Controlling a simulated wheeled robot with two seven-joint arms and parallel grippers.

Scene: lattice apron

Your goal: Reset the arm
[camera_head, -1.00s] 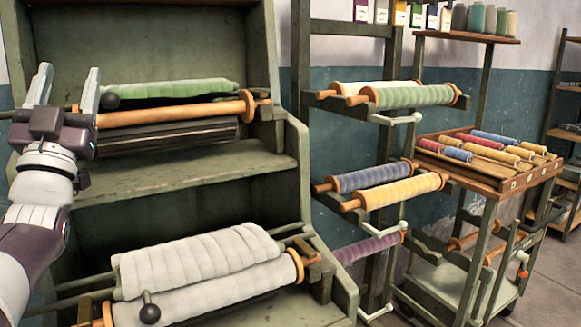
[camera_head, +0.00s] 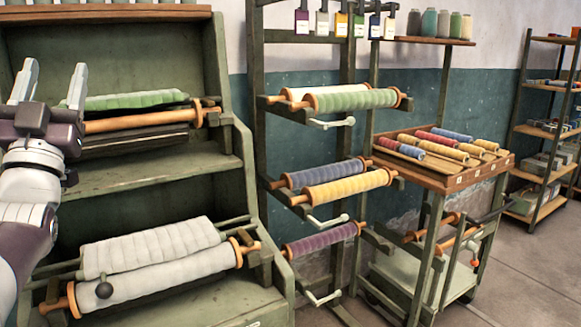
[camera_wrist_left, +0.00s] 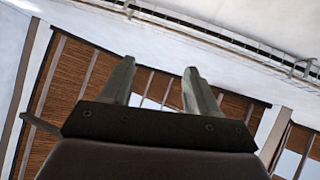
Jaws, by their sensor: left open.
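My left gripper (camera_head: 52,88) is at the left of the head view, raised with its two fingers pointing up and spread apart. Nothing is between the fingers. It stands in front of the left end of the upper shelf of a green rack, near the bare wooden roller (camera_head: 140,121) and the green cloth roll (camera_head: 130,100). I cannot tell the gap in depth. In the left wrist view the fingers (camera_wrist_left: 160,88) are apart and empty against blinds and a pale ceiling. My right gripper is in neither view.
The green rack (camera_head: 205,165) fills the left, with white cloth rolls (camera_head: 165,262) low on it. A middle stand holds a yellow roll (camera_head: 345,190) and other rolls. A cart carries a wooden tray (camera_head: 440,178) of spools. Bare floor (camera_head: 530,275) shows at the right.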

